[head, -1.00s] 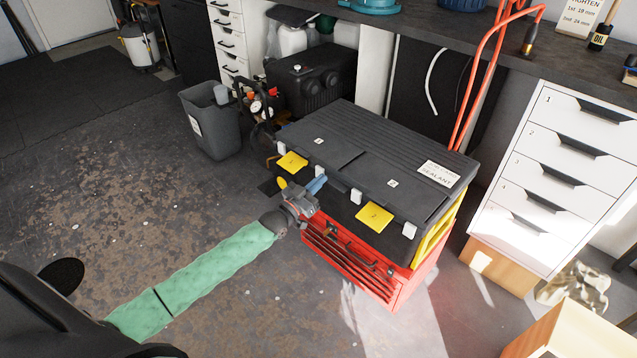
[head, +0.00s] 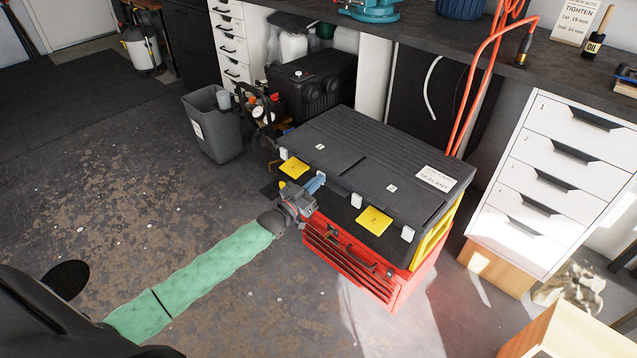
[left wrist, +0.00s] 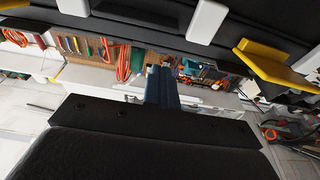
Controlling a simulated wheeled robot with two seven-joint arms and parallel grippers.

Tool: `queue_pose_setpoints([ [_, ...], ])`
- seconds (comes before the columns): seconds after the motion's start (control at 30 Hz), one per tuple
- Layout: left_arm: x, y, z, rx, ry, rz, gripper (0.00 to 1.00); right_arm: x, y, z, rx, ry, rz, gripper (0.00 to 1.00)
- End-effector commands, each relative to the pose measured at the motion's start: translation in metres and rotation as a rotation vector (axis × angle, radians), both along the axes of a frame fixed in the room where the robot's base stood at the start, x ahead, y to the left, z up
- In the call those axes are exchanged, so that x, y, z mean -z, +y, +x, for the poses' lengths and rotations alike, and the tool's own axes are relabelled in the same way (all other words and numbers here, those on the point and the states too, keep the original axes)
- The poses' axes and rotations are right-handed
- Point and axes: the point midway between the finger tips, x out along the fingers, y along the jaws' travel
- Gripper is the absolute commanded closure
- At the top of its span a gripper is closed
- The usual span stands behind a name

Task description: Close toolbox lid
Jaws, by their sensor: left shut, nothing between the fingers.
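The toolbox is a black case with a ribbed lid (head: 375,150) and a yellow side (head: 437,232). The lid lies nearly flat over the body; I cannot tell whether it is fully seated. Yellow flaps (head: 374,221) and white latches stick out along its front, and they also show at the top of the left wrist view, with one yellow flap (left wrist: 272,66) at the right. My left gripper (head: 318,183) is shut and empty, its blue fingers close to the lid's front edge, left of centre. Contact is unclear. Its fingers show in the left wrist view (left wrist: 162,86). My right gripper is out of view.
The toolbox stands on a red drawer chest (head: 350,262). A grey bin (head: 213,128) and a black case (head: 310,85) are behind left. White drawers (head: 555,180) stand at right, under the workbench (head: 420,28). The floor at left is clear.

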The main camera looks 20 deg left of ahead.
Motion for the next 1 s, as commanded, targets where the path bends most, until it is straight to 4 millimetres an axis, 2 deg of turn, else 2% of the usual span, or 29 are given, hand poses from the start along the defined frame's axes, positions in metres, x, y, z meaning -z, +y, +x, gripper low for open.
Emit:
queue_pose_setpoints([
  [0.3,0.015,0.016,-0.042,0.0,-0.002,-0.001,1.0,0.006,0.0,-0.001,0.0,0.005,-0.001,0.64],
  [0.53,0.023,0.025,-0.066,0.0,-0.005,-0.001,1.0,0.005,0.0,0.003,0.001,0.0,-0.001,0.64],
  [0.83,0.025,0.028,-0.076,0.0,-0.007,-0.001,1.0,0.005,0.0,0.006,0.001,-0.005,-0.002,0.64],
  [1.0,0.032,0.028,-0.074,-0.001,0.028,0.013,1.0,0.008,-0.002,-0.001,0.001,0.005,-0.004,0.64],
])
